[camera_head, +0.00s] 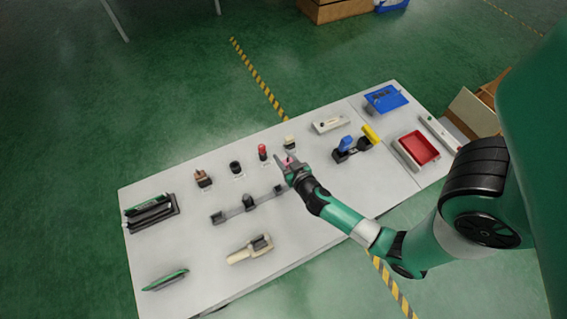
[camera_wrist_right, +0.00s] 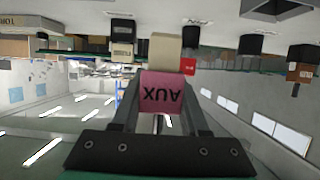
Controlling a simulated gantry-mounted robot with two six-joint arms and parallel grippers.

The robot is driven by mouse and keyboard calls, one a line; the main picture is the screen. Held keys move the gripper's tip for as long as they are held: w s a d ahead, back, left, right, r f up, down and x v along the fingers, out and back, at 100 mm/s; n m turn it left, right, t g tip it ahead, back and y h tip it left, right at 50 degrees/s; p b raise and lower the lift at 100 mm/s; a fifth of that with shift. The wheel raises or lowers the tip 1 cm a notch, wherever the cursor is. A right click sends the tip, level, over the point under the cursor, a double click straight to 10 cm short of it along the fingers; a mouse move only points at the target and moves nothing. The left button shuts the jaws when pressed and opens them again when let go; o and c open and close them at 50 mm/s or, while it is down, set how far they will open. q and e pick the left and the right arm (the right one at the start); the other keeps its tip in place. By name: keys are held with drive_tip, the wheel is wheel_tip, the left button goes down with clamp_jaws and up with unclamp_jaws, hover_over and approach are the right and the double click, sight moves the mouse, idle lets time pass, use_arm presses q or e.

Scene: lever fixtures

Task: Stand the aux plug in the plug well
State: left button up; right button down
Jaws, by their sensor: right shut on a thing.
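The aux plug (camera_wrist_right: 163,95) is a pink block with "AUX" printed on it, upside down in the right wrist view. My right gripper (camera_wrist_right: 162,104) is shut on it, with one finger on each side. In the head view my right gripper (camera_head: 288,163) is over the middle of the table, and only a little pink of the plug shows at its fingertips. The fingers hide the rest. A black round holder (camera_head: 235,167) stands to the left and may be the plug well; I cannot tell for sure. My left gripper is not in view.
A red piece (camera_head: 263,152), a cream piece (camera_head: 289,143) and a brown piece (camera_head: 203,178) stand in a row near the gripper. A grey rail fixture (camera_head: 248,203) lies in front. A blue-and-yellow lever fixture (camera_head: 355,144) and a red tray (camera_head: 417,148) are to the right.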

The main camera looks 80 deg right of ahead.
sight(284, 162)
drive_tip(key=shift+d+f, duration=0.15)
drive_tip(key=shift+f, duration=0.15)
drive_tip(key=f+b, duration=0.3)
drive_tip(key=b, duration=0.1)
drive_tip(key=shift+w+d+f, duration=0.15)
drive_tip(key=shift+d+f, duration=0.05)
drive_tip(key=shift+f, duration=0.2)
drive_tip(key=shift+r, duration=0.25)
drive_tip(key=shift+c, duration=2.1)
unclamp_jaws()
drive_tip(key=shift+f, duration=0.1)
drive_tip(key=shift+a+r, duration=0.2)
drive_tip(key=shift+r, duration=0.05)
drive_tip(key=p+v, duration=0.3)
drive_tip(key=v, duration=0.7)
drive_tip(key=shift+a, duration=0.2)
drive_tip(key=shift+s+a+r, duration=0.15)
drive_tip(key=shift+s+a, duration=0.25)
drive_tip(key=shift+s, duration=0.25)
